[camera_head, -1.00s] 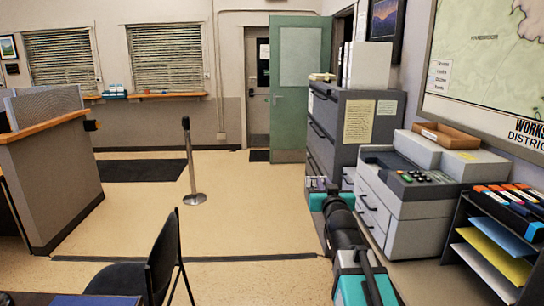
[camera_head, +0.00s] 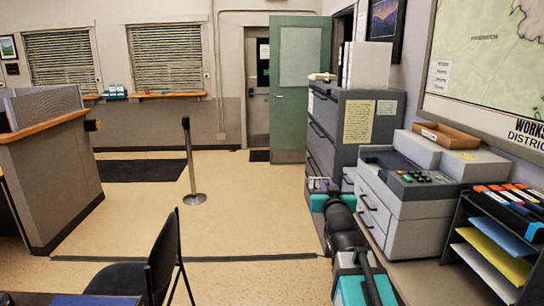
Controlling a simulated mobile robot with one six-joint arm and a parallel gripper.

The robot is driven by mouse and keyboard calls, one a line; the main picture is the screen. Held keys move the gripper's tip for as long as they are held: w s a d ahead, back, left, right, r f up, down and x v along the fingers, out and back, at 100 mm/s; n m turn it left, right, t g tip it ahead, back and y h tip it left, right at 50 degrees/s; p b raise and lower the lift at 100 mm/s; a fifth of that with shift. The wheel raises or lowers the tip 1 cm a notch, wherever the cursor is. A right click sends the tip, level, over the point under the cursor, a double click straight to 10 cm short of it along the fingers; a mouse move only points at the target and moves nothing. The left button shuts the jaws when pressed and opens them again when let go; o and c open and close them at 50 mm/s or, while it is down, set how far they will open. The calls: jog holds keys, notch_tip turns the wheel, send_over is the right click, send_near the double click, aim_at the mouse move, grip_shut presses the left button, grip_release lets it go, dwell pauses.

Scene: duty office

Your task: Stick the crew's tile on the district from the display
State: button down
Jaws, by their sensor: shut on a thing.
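A large district map (camera_head: 487,55) hangs on the right wall, cut off by the picture's edge. Its pale green area, a pinkish patch and the lettering "WORKS DISTRICT" show. My gripper (camera_head: 318,185) is at the far end of my arm, low in front of the grey cabinet and well left of the map. It is small and partly hidden by my wrist. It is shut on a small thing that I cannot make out. No tile can be told apart in this view, and no lit display is in sight.
A copier (camera_head: 425,175) with a wooden tray (camera_head: 445,136) on it stands below the map. A paper rack (camera_head: 490,245) is at the right. A grey cabinet (camera_head: 350,125), a post (camera_head: 190,165) and a dark chair (camera_head: 150,270) stand around. The floor between is clear.

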jog(key=s+d+f+m+h, duration=0.1)
jog(key=s+d+m+h, duration=0.1)
jog(key=d, duration=0.5)
jog(key=shift+s+h, duration=0.2)
jog(key=shift+h, duration=0.5)
jog(key=w+a+r+n+y, duration=0.1)
jog(key=w+a+n+y, duration=0.1)
jog(key=a+y, duration=0.2)
jog(key=shift+w+a+r, duration=0.15)
jog(key=shift+w+a, duration=0.2)
jog(key=shift+a, duration=1.55)
jog(key=shift+s+d+h, duration=0.15)
jog(key=shift+d+h, duration=0.15)
jog(key=shift+d, duration=0.15)
jog(key=shift+s+d+f+m+h, duration=0.2)
jog(key=shift+s+d+m+h, duration=0.2)
jog(key=shift+d, duration=0.5)
jog(key=shift+s+d+f+m+h, duration=0.25)
jog(key=shift+d+h, duration=0.3)
jog(key=shift+d, duration=0.4)
jog(key=shift+s+d+f+m+h, duration=0.1)
jog(key=shift+s+d+m+h, duration=0.25)
jog(key=shift+d, duration=0.55)
jog(key=shift+a, duration=0.15)
